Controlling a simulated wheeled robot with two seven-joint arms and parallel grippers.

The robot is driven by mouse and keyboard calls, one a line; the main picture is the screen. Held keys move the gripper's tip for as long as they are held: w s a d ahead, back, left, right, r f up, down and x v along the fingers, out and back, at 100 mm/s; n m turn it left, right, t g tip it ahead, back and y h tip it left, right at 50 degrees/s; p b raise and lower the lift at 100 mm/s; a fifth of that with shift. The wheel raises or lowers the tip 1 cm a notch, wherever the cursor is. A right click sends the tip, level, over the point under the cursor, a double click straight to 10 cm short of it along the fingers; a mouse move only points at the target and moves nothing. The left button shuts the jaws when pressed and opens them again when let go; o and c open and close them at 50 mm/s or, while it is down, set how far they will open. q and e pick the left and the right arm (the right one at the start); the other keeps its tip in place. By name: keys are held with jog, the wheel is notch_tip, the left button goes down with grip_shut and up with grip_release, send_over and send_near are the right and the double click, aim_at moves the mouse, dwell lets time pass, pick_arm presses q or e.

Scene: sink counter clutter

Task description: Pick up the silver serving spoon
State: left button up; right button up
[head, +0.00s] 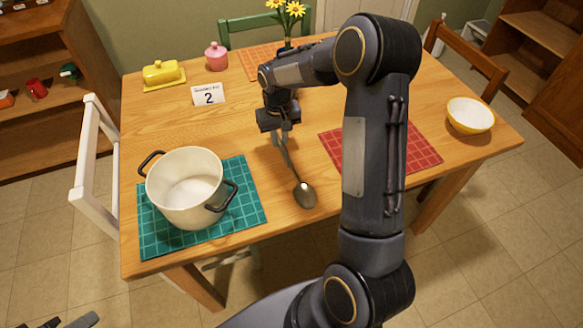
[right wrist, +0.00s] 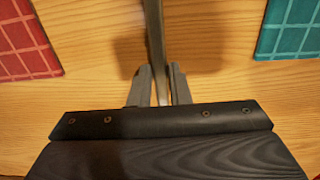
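The silver serving spoon (head: 305,195) has its bowl toward the near edge of the wooden table, right of the teal mat. Its handle runs back and up to my right gripper (head: 284,127). In the right wrist view the spoon's handle (right wrist: 155,35) passes between the two fingers of the right gripper (right wrist: 161,80), which sit close against it on both sides. The gripper looks shut on the handle. I cannot tell whether the spoon is clear of the table. Dark parts at the bottom left corner look like my left gripper (head: 72,321); its opening is unclear.
A white pot (head: 185,181) stands on a teal mat (head: 245,205) to the left. A red mat (head: 427,152) lies behind my right arm.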

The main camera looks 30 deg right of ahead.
grip_shut()
